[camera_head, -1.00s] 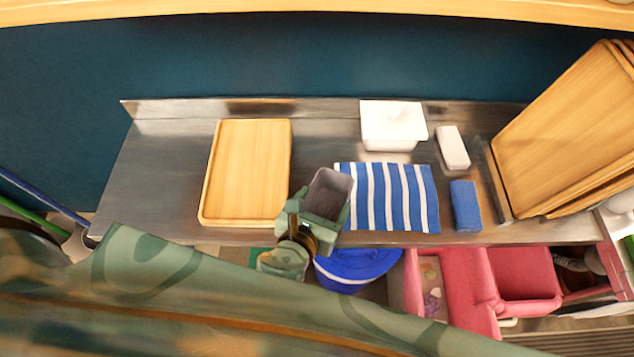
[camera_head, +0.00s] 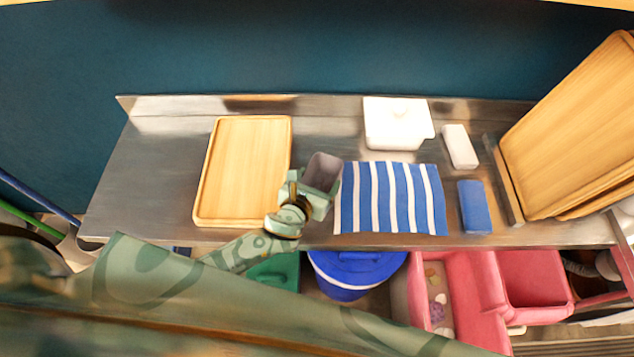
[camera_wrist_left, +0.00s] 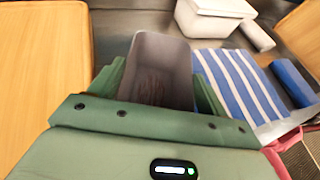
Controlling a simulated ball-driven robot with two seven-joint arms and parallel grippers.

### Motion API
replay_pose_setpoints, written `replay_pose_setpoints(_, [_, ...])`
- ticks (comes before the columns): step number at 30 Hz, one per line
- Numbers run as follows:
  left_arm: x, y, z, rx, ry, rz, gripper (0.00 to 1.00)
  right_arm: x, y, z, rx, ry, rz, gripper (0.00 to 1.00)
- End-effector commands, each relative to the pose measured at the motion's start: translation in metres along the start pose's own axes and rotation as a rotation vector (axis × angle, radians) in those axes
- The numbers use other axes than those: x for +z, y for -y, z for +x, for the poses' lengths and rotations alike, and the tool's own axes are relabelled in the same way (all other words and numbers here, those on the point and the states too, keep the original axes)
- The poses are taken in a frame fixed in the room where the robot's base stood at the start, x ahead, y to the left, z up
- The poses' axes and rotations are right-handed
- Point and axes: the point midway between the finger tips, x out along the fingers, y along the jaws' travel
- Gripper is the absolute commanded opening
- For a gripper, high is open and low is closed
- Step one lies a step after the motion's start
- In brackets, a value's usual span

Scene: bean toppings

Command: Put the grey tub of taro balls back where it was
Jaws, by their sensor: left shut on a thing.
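The grey tub (camera_head: 323,171) is in my left gripper (camera_head: 318,190), over the steel counter between the wooden tray and the striped cloth. The left wrist view shows the same tub (camera_wrist_left: 160,60) between the green fingers of my left gripper (camera_wrist_left: 160,92). The tub's open top faces the camera, and something brownish shows dimly at its bottom. I cannot tell whether the tub touches the counter. My right gripper is not in view.
A wooden tray (camera_head: 243,170) lies left of the tub, and a blue-striped cloth (camera_head: 390,198) lies right. A white lidded box (camera_head: 397,125), a white block (camera_head: 459,147) and a blue sponge (camera_head: 474,206) are further right. Pink bins (camera_head: 530,280) stand below the front edge.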

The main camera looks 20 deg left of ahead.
Motion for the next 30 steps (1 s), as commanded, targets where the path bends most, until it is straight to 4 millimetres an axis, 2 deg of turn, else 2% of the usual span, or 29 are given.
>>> replay_pose_setpoints(8, [-0.003, 0.0, 0.001, 0.0, 0.0, 0.0, 0.49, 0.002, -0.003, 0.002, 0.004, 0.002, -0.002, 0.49])
replay_pose_setpoints(9, [-0.004, 0.0, 0.001, 0.0, -0.001, 0.0, 0.8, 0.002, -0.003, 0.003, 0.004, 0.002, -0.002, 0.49])
replay_pose_setpoints(11, [-0.003, 0.0, 0.001, 0.0, -0.001, 0.0, 0.96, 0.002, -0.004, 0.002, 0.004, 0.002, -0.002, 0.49])
replay_pose_setpoints(12, [-0.003, 0.0, 0.001, 0.0, -0.001, 0.0, 0.99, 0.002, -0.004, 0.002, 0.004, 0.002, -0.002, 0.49])
replay_pose_setpoints(22, [0.004, 0.0, -0.002, 0.0, 0.0, 0.0, 0.99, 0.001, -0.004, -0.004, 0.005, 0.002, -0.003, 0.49])
replay_pose_setpoints(26, [0.001, 0.0, -0.025, -0.001, -0.003, 0.0, 0.99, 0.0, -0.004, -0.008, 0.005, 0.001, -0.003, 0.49])
replay_pose_setpoints(30, [0.002, 0.0, -0.059, -0.001, -0.002, 0.0, 0.99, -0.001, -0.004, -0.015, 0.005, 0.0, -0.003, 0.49])
